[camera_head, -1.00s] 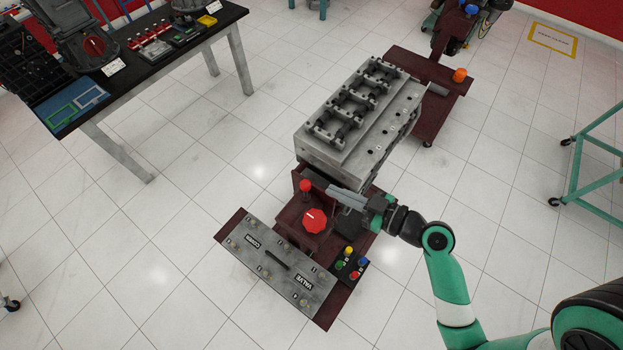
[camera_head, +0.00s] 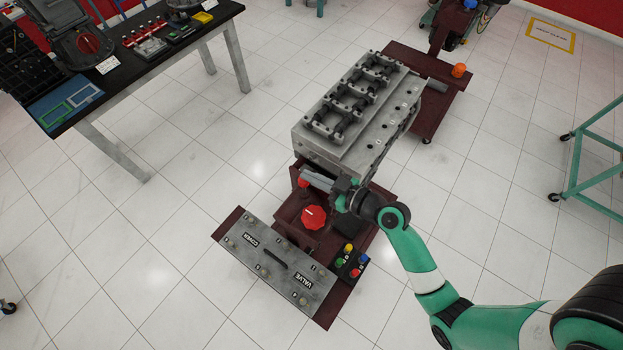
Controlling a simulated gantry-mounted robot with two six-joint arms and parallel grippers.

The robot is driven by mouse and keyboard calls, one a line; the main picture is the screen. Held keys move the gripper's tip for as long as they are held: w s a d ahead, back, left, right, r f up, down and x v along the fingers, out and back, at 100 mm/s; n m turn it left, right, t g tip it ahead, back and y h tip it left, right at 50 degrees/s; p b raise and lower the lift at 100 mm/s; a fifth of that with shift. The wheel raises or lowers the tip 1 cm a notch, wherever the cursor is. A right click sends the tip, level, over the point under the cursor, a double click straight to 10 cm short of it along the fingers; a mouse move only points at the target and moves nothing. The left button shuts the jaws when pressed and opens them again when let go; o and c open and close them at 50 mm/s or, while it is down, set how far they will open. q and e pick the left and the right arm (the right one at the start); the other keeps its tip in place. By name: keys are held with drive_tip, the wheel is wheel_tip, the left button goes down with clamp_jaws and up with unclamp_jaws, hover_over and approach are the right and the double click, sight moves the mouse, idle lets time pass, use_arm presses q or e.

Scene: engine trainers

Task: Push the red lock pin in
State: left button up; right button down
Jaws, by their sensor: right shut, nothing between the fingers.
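The red lock pin (camera_head: 303,183) sits on the dark red stand, just below the near end of the grey engine block (camera_head: 345,145). Only a small part of its red head shows, beside and below my fingers. My right gripper (camera_head: 307,175) is shut and empty. Its grey fingertips lie over or against the pin's head; I cannot tell whether they touch. How far the pin sits in is hidden. My left gripper is not in view.
A red octagonal knob (camera_head: 314,217) sits just below the gripper. A grey valve cover plate (camera_head: 275,265) and a box with coloured buttons (camera_head: 351,264) lie nearer. A black table (camera_head: 160,45) stands at upper left. Open tiled floor surrounds the stand.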

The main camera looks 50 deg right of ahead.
drive_tip(key=shift+f, duration=0.8)
wheel_tip(320, 180, down, 5)
drive_tip(key=b, duration=0.5)
drive_tip(key=shift+b, duration=0.3)
